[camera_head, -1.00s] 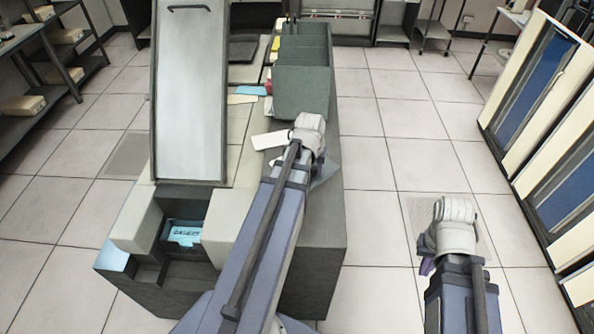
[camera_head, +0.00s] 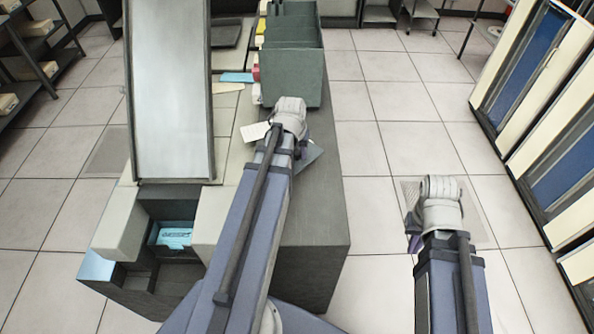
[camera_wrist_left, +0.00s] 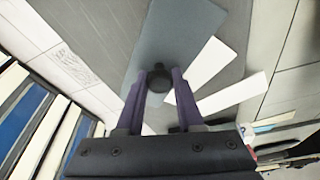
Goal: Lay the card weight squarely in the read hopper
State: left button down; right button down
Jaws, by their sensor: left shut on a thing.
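The card weight (camera_wrist_left: 170,40) is a flat grey-blue plate with a dark round knob. In the left wrist view my left gripper (camera_wrist_left: 158,82) has its purple fingers on either side of that knob, shut on it. In the head view the left gripper (camera_head: 289,122) is over the dark desk top and mostly hides the weight (camera_head: 308,157); I cannot tell whether the plate rests or is lifted. The read hopper (camera_head: 172,210) appears to be the dark well at lower left, with blue cards inside. My right gripper (camera_head: 416,240) is over the floor, its fingertips mostly hidden.
White cards (camera_wrist_left: 228,92) lie beside the weight. A green-grey divided bin (camera_head: 292,78) stands just beyond the left gripper. The floor to the right is clear up to the cabinets (camera_head: 545,80).

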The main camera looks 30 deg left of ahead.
aim_at(297, 161)
pick_arm(q)
jog(key=shift+f+b, duration=2.4)
jog(key=shift+f, duration=0.6)
jog(key=shift+r, duration=0.15)
jog(key=c, duration=1)
grip_release()
jog(key=shift+f, duration=0.2)
jog(key=o, duration=0.5)
jog(key=shift+c, duration=0.2)
jog(key=shift+r, duration=0.15)
